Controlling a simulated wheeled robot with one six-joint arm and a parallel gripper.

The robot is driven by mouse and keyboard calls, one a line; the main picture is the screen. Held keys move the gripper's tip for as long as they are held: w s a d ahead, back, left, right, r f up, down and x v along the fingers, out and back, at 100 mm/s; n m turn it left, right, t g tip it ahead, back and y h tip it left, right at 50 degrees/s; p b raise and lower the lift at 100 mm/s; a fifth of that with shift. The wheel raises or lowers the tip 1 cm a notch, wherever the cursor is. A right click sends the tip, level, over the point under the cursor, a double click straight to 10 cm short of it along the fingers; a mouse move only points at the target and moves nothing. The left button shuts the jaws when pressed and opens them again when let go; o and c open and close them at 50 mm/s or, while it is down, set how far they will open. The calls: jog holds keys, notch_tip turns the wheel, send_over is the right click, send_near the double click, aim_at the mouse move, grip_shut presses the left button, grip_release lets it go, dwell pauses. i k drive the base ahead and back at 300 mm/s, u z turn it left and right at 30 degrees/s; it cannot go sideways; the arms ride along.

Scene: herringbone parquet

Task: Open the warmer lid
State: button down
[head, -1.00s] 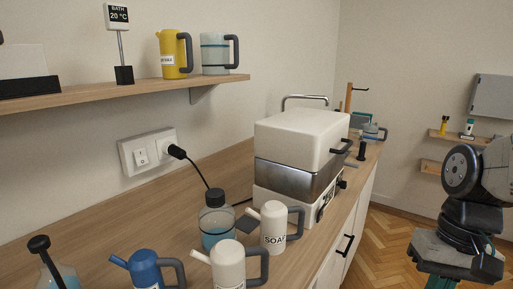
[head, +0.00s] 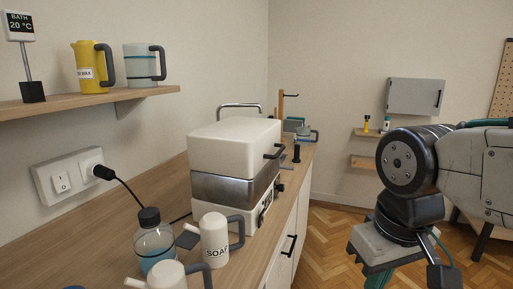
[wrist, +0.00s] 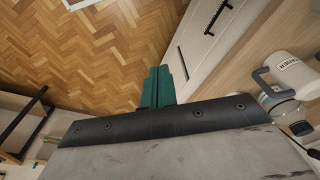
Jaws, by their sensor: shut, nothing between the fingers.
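The warmer (head: 225,190) stands on the wooden counter, with a steel band around its middle and a white base. Its white lid (head: 232,145) is down on the body. A dark handle (head: 274,152) sticks out from the lid's front side. My gripper (head: 378,281) is at the lower right of the head view, out over the floor and well apart from the warmer; its fingers are partly cut off by the frame's edge. In the wrist view its green fingers (wrist: 156,87) are together and empty. The warmer does not clearly show in the wrist view.
A soap jug (head: 215,240) and a blue-liquid bottle (head: 154,243) stand near the warmer's left side. A black cord runs from the wall socket (head: 91,163) behind them. A shelf (head: 90,103) holds jugs above. The parquet floor (head: 325,235) beside the cabinets is clear.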

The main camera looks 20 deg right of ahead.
aim_at(235, 146)
jog(key=z, duration=1)
jog(key=i, duration=0.4)
jog(key=u, duration=1.55)
